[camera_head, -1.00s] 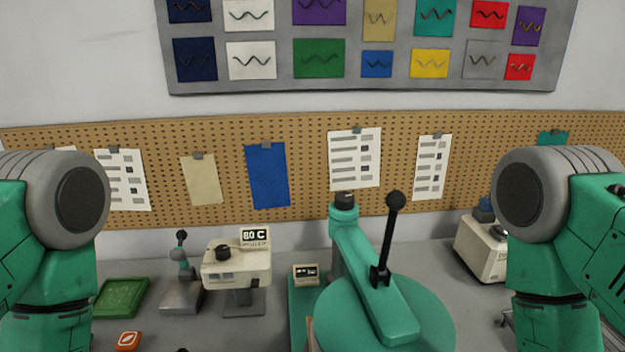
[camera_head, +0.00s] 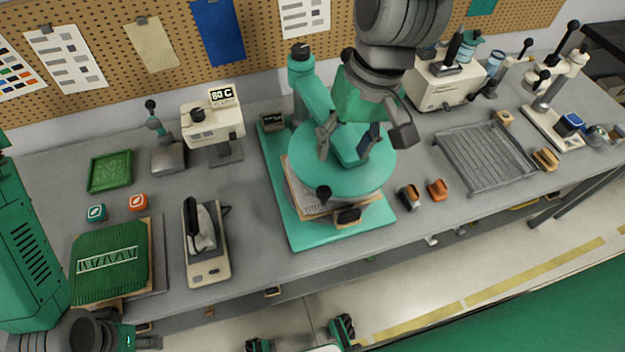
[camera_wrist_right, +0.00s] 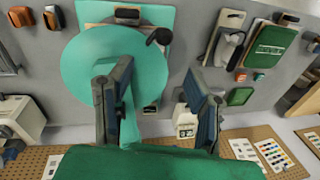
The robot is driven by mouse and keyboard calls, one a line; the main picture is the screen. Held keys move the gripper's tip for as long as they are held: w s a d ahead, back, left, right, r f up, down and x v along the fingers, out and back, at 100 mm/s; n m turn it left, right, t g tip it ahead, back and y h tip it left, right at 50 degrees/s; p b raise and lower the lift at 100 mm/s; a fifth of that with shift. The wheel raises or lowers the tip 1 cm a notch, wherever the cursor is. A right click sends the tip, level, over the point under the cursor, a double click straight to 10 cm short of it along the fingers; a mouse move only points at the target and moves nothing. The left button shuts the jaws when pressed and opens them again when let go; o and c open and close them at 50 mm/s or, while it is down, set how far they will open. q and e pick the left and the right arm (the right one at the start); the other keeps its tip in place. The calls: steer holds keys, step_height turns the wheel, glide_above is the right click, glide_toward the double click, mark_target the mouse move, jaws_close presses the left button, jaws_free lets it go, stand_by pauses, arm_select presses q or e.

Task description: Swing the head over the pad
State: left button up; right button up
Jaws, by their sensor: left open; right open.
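The teal press stands mid-bench, its round head (camera_head: 375,172) a flat disc with a dark knob (camera_head: 323,193) at its front edge. The head overlaps the teal base (camera_head: 290,228) and hides most of what lies beneath; a brown-edged board (camera_head: 308,203), perhaps the pad, peeks out at the front left. My right gripper (camera_head: 347,142) is open above the head, fingers apart. The right wrist view shows the fingers (camera_wrist_right: 150,88) over the disc (camera_wrist_right: 85,65), with the dark knob (camera_wrist_right: 160,37) beyond. My left gripper (camera_head: 150,342) is low at the left, mostly cut off by the frame.
A green garment (camera_head: 115,265) on a board and a beige iron-like tool (camera_head: 205,245) lie left of the press. A beige machine with a display (camera_head: 212,125) stands behind. Orange-and-black clips (camera_head: 437,190) and a grey rack (camera_head: 485,155) lie right.

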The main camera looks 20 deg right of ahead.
steer(key=r, duration=0.2)
glide_above(325, 187)
steer(key=d, duration=0.2)
steer(key=f, duration=0.7)
steer(key=shift+a+f, duration=0.2)
steer(key=shift+f, duration=0.05)
steer(key=f, duration=0.2)
steer(key=a+f, duration=0.1)
steer(key=f, duration=0.1)
steer(key=a+f, duration=0.1)
steer(key=f, duration=0.1)
steer(key=shift+a+b, duration=0.15)
steer(key=shift+b, duration=0.2)
steer(key=shift+f, duration=0.25)
steer(key=shift+d+f, duration=0.1)
steer(key=shift+d, duration=0.2)
steer(key=c, duration=0.9)
jaws_close()
steer(key=shift+a, duration=0.15)
